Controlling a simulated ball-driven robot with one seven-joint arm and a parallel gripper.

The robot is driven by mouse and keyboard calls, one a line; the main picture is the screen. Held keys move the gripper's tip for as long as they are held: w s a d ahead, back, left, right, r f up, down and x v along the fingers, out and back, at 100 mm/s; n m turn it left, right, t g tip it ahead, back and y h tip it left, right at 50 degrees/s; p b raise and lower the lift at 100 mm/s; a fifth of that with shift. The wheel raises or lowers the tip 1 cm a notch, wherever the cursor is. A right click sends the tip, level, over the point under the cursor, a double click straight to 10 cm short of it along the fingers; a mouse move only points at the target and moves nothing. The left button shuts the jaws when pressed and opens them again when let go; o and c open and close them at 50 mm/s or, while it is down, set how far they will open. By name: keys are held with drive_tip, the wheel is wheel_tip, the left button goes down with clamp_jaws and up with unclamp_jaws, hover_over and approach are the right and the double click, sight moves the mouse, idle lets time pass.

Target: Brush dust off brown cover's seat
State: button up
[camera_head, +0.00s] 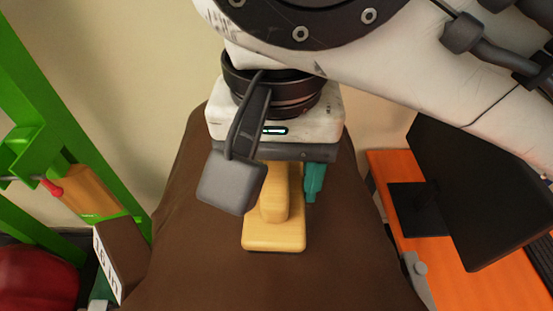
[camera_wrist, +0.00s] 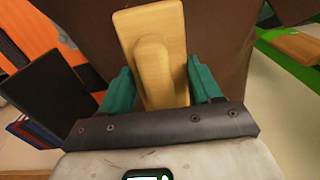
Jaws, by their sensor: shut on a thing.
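My gripper (camera_head: 290,180) is over the brown cover (camera_head: 340,240), seen from above in the head view. Its teal fingers are shut on a yellow wooden brush (camera_head: 273,235), held by its raised handle. The brush also shows between the two fingers (camera_wrist: 160,85) in the wrist view, with its flat back toward the camera. The brush lies close over the brown cover, which also fills the upper middle of the wrist view (camera_wrist: 222,50). The bristles and any dust under the brush are hidden. I cannot tell if the brush touches the cover.
A green frame (camera_head: 35,100) stands at the left, near a brown box with a white label (camera_head: 108,262) and a red rounded thing (camera_head: 40,280). At the right, a black monitor (camera_head: 490,190) stands on an orange desk (camera_head: 435,270). A pale wall is behind.

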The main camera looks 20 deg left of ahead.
sight(277, 193)
drive_tip(key=shift+s+d+r, duration=0.1)
drive_tip(key=shift+s+d, duration=0.25)
drive_tip(key=shift+s, duration=0.35)
drive_tip(key=shift+s+d, duration=0.35)
drive_tip(key=shift+s, duration=0.35)
drive_tip(key=shift+s+d, duration=0.4)
drive_tip(key=shift+s, duration=0.5)
drive_tip(key=shift+s+d, duration=0.4)
drive_tip(key=shift+s, duration=0.45)
drive_tip(key=shift+w+a, duration=0.3)
drive_tip(key=shift+w, duration=0.3)
drive_tip(key=shift+w+a, duration=0.25)
drive_tip(key=shift+w, duration=0.35)
drive_tip(key=shift+w+a, duration=0.3)
drive_tip(key=shift+w, duration=0.3)
drive_tip(key=shift+w+a, duration=0.45)
drive_tip(key=shift+w, duration=0.4)
drive_tip(key=shift+w+a, duration=0.4)
drive_tip(key=shift+w, duration=0.45)
drive_tip(key=shift+w+a, duration=0.4)
drive_tip(key=shift+w, duration=0.5)
drive_tip(key=shift+w+a, duration=0.4)
drive_tip(key=shift+w, duration=0.45)
drive_tip(key=shift+r, duration=3)
